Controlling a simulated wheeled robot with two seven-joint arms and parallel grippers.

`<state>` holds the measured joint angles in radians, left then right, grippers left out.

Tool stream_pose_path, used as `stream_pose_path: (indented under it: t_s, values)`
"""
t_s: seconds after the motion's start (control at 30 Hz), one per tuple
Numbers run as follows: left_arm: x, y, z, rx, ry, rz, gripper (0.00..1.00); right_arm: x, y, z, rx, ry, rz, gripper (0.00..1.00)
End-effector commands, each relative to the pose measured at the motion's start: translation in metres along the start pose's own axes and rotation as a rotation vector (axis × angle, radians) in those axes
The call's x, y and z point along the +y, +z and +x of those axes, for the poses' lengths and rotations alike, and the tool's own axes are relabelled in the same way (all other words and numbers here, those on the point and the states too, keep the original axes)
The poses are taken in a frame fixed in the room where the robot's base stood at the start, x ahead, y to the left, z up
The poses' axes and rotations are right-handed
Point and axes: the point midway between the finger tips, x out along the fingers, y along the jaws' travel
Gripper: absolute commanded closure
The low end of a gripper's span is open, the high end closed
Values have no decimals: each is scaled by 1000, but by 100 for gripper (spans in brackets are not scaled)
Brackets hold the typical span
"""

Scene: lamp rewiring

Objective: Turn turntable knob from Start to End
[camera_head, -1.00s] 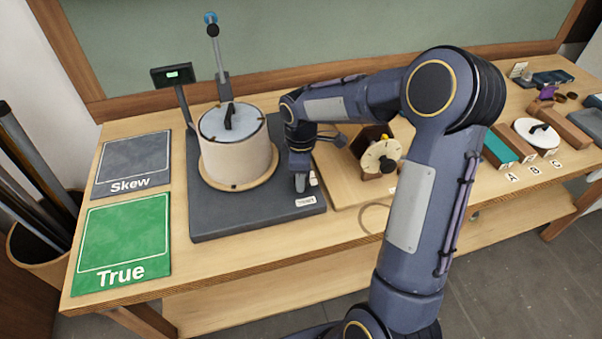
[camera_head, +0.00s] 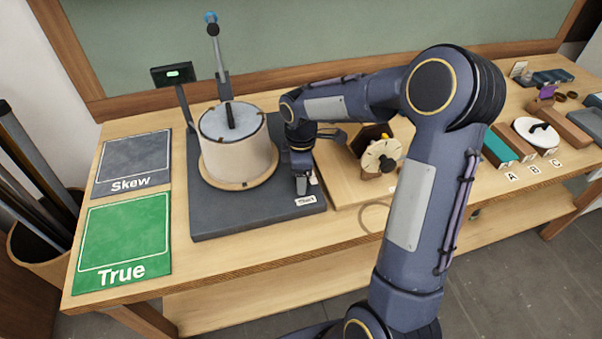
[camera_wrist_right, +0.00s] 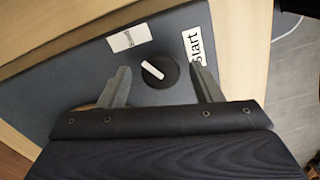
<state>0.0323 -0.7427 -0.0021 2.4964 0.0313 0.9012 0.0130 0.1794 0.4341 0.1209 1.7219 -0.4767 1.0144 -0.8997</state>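The turntable (camera_head: 205,222) is a dark grey base on the bench, with a cream drum (camera_head: 238,160) on a round wooden plate. In the right wrist view its knob (camera_wrist_right: 158,72) is a black disc with a white pointer bar, slanting toward the upper left. The "Start" label (camera_wrist_right: 194,47) is right of the knob; a second white label (camera_wrist_right: 129,38), too small to read, is at upper left. My right gripper (camera_wrist_right: 160,68) is open, one finger on each side of the knob; contact cannot be told. In the head view my right gripper (camera_head: 301,186) hides the knob.
Green "True" (camera_head: 124,240) and grey "Skew" (camera_head: 132,163) mats lie left of the turntable. A small display (camera_head: 172,75) and a blue-tipped post (camera_head: 211,28) stand behind it. A cream dial (camera_head: 380,156) stands on a wooden board to the right.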

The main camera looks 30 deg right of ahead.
Motion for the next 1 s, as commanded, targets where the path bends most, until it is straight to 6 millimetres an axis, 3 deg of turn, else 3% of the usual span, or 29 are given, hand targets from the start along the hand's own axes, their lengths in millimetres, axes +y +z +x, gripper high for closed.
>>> stream_pose_path:
  t_s: [0.27, 0.7, 1.0]
  values:
    - [0, 0, 0, 0, 0, 0, 64, 0, 0, -4, 0, 1, 1, 41]
    - [-2, 2, 4, 0, 0, 0, 64, 0, 0, -69, 2, 2, 1, 41]
    - [-2, 2, 4, 0, 0, 0, 64, 0, 0, -78, 0, -1, 0, 41]
